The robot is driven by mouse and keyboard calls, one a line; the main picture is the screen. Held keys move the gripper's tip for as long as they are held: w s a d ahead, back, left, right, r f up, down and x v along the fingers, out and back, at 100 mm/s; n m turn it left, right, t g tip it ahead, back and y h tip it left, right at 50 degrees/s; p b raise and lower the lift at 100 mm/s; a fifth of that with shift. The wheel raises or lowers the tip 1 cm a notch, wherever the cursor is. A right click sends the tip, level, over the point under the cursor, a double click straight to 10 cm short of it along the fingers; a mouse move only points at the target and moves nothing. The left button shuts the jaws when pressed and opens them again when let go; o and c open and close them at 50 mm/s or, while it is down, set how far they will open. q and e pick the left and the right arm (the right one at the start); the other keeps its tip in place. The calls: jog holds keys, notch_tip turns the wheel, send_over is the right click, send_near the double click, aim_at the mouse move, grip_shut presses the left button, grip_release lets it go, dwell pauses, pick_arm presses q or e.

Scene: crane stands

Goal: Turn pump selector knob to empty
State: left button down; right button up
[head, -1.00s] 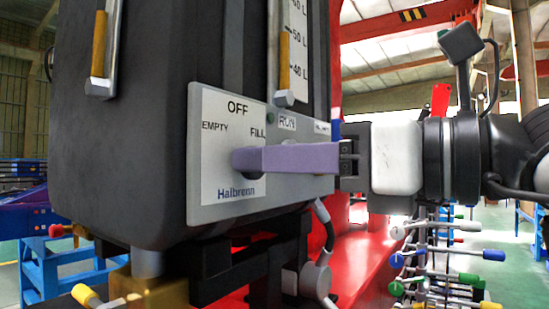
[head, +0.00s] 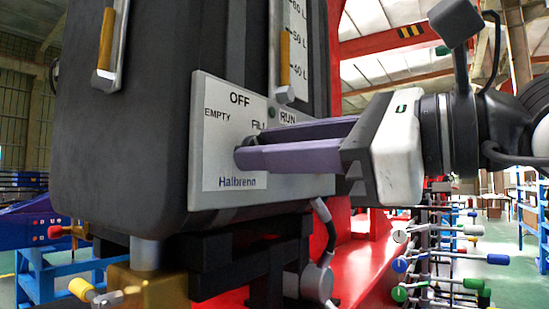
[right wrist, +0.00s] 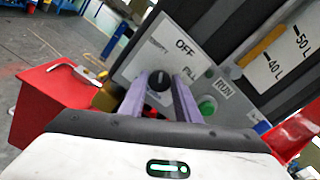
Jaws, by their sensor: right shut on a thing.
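The pump selector knob (right wrist: 160,82) is small, round and dark, on a white label plate (head: 225,112) marked OFF at the top, EMPTY at the left and FILL at the right. My right gripper (head: 247,150) reaches in from the right with its two purple fingers shut on the knob. In the right wrist view the fingers (right wrist: 160,88) lie one on each side of the knob. In the head view the fingers hide most of the knob and part of FILL. Which label the knob points at cannot be told. My left gripper is not in view.
The plate sits on the dark pump unit (head: 130,130). A green button (right wrist: 207,105) is right of the knob, by the RUN label. Two gauges with yellow bars (head: 285,58) are above. A brass fitting (head: 150,285) is below. A rack of coloured handles (head: 440,265) stands at the right.

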pick_arm(q)
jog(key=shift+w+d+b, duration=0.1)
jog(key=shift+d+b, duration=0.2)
jog(key=shift+b, duration=0.05)
pick_arm(e)
jog(key=shift+n, duration=1.2)
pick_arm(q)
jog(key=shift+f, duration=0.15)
pick_arm(e)
jog(key=o, duration=1)
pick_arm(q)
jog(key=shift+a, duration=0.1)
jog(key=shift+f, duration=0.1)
pick_arm(e)
jog(key=shift+s+d, duration=0.1)
pick_arm(q)
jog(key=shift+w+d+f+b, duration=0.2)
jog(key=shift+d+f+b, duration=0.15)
jog(key=shift+b, duration=0.7)
pick_arm(e)
jog(key=v, duration=1)
